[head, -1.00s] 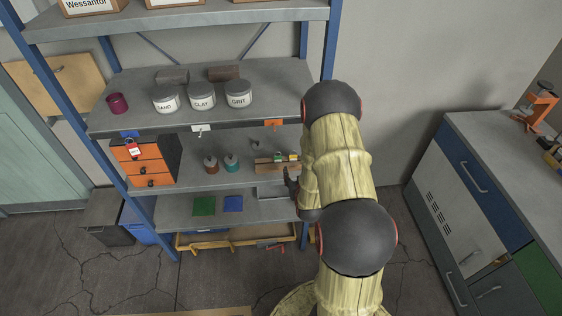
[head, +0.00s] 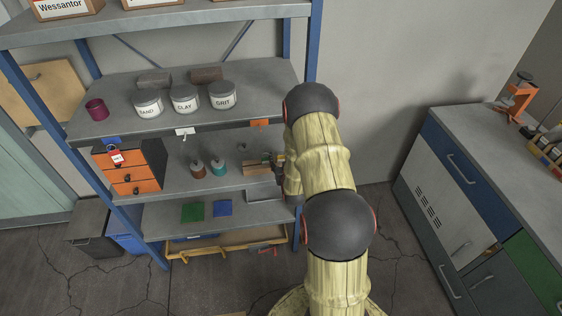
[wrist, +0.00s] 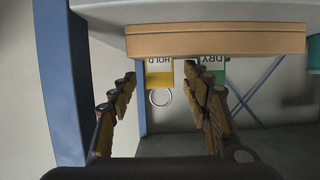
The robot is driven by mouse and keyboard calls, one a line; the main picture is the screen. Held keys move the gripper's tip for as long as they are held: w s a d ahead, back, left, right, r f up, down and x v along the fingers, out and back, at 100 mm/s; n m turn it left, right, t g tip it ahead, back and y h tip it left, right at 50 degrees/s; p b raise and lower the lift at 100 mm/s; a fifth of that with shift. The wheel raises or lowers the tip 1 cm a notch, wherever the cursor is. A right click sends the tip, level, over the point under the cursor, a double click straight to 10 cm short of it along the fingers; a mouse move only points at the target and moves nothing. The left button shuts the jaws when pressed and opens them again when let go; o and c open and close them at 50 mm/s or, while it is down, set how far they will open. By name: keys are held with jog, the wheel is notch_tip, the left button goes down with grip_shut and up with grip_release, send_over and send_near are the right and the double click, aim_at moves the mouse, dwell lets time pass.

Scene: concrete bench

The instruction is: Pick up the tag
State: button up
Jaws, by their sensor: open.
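In the wrist view a yellow tag reading HOLD (wrist: 159,72), with a metal ring (wrist: 160,98) at one end, shows at the edge of a wooden block (wrist: 215,42). A green tag reading DRY (wrist: 211,70) is beside it to the right, partly behind a finger. My gripper (wrist: 160,80) is open and empty. Its fingers show on either side of the yellow tag, the right one between the two tags in the picture; I cannot tell whether they touch. In the head view the wooden block (head: 257,169) is on the middle shelf, and my arm hides most of the gripper.
A blue shelf post (wrist: 62,85) stands close left of my gripper in the wrist view. Two small bottles (head: 218,167) stand left of the block in the head view. Orange drawers (head: 136,178) with a red tag (head: 117,157) are farther left. A shelf with jars (head: 185,101) is above.

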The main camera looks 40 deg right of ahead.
jog(key=shift+c, duration=0.2)
jog(key=c, duration=0.8)
jog(key=shift+r, duration=0.15)
jog(key=shift+r, duration=0.55)
notch_tip(320, 180, up, 2)
jog(key=shift+s+a+r+p, duration=0.1)
jog(key=shift+r+p, duration=0.15)
jog(key=shift+p, duration=0.45)
jog(key=s+a+r+p, duration=0.1)
jog(key=s+a+r, duration=0.2)
jog(key=s+a+r+p, duration=0.1)
jog(key=s+a+r, duration=0.2)
jog(key=s, duration=0.1)
jog(key=s+a+r, duration=0.3)
jog(key=shift+s+a+r+p, duration=0.1)
jog(key=shift+s+a+p, duration=0.05)
jog(key=shift+p, duration=0.25)
